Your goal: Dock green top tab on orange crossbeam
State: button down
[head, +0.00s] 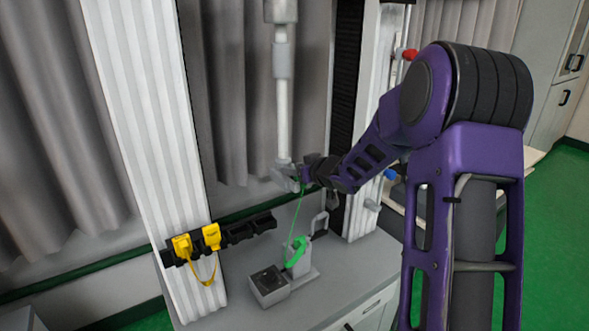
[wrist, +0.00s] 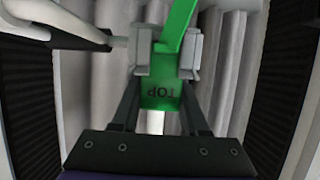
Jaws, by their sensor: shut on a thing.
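A green strap (wrist: 177,22) runs on from the tab. In the head view my gripper (head: 298,173) is beside the lower end of a pale vertical pole (head: 283,110); I cannot tell whether they touch. The thin green strap hangs from my gripper to a green loop (head: 297,252) on a grey device. I see no orange crossbeam in either view.
The grey device (head: 269,285) stands on a grey cabinet top (head: 345,283). A black rack (head: 240,231) at left holds yellow pieces (head: 211,236) with a yellow strap. White ribbed columns (head: 155,130) stand on both sides. A red knob (head: 410,54) and a blue knob (head: 390,174) are at right.

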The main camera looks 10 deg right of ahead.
jog(key=shift+c, duration=2.1)
grip_release()
jog(key=shift+r, duration=0.15)
jog(key=shift+s+d+r, duration=0.15)
jog(key=shift+s, duration=0.05)
jog(key=p+v, duration=0.1)
jog(key=v, duration=1)
jog(key=shift+s, duration=0.2)
jog(key=shift+w+r, duration=0.1)
jog(key=shift+r, duration=0.05)
